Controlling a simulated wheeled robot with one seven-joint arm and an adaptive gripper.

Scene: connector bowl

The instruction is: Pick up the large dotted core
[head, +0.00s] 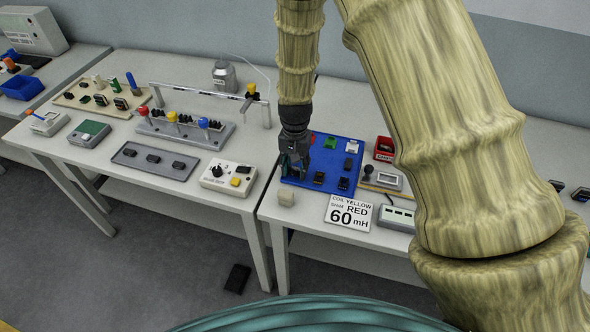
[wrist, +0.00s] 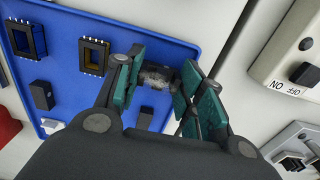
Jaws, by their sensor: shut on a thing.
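My gripper (head: 296,165) points down over the left part of the blue tray (head: 325,148). In the wrist view, the teal finger pads of my gripper (wrist: 158,76) are closed on a dark core (wrist: 155,79) with a pale speckled face, which looks like the large dotted core. Its lower part is hidden by the fingers, and I cannot tell whether it touches the tray. Other dark cores lie apart on the tray, including a black frame with a tan edge (wrist: 94,56) and a plain black block (wrist: 42,94).
A switch box (head: 229,178) is to the left. A red bin (head: 384,148) and a small meter (head: 382,180) stand to the right.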

